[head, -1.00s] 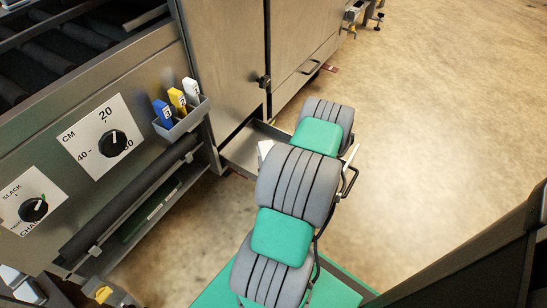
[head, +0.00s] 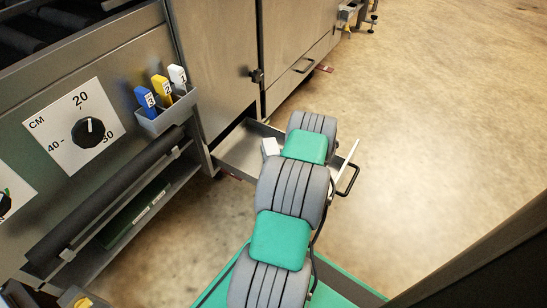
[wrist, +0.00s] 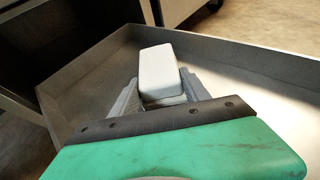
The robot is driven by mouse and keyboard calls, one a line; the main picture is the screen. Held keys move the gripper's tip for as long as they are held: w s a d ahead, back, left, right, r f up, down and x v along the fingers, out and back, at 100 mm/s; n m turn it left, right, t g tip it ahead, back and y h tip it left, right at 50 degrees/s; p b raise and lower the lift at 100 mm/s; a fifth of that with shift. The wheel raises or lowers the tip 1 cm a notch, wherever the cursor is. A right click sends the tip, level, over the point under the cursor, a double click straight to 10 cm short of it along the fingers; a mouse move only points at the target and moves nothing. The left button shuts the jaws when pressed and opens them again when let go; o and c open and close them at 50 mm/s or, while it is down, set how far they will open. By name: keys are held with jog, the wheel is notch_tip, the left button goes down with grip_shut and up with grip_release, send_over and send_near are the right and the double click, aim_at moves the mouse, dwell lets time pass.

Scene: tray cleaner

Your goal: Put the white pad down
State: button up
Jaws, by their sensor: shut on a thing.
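The white pad (wrist: 158,72) is a pale block with rounded edges, between the two grey fingers of my gripper (wrist: 160,92) in the wrist view. My gripper is shut on it. The pad is within the outline of an open metal drawer (wrist: 85,75); I cannot tell whether it touches the drawer floor. A second pale edge shows just below the pad, and I cannot tell what it is. In the head view a small part of the pad (head: 270,146) shows left of my arm over the drawer (head: 236,150). My arm hides the fingers there.
The drawer has a black handle (head: 349,181) on its right end. On the left, a machine panel carries a dial (head: 89,132), a holder (head: 168,115) with three numbered tools, and a dark roller (head: 105,205). The floor to the right (head: 440,150) is clear.

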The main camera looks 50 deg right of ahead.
jog(key=shift+f, duration=0.25)
jog(key=o, duration=1.4)
jog(key=shift+r, duration=0.1)
jog(key=shift+s+r, duration=0.1)
jog(key=shift+r, duration=0.25)
jog(key=p+v, duration=0.4)
jog(key=v, duration=0.7)
jog(key=shift+s+a+r, duration=0.1)
jog(key=shift+s+a, duration=0.15)
jog(key=shift+s, duration=0.05)
jog(key=shift+w, duration=0.1)
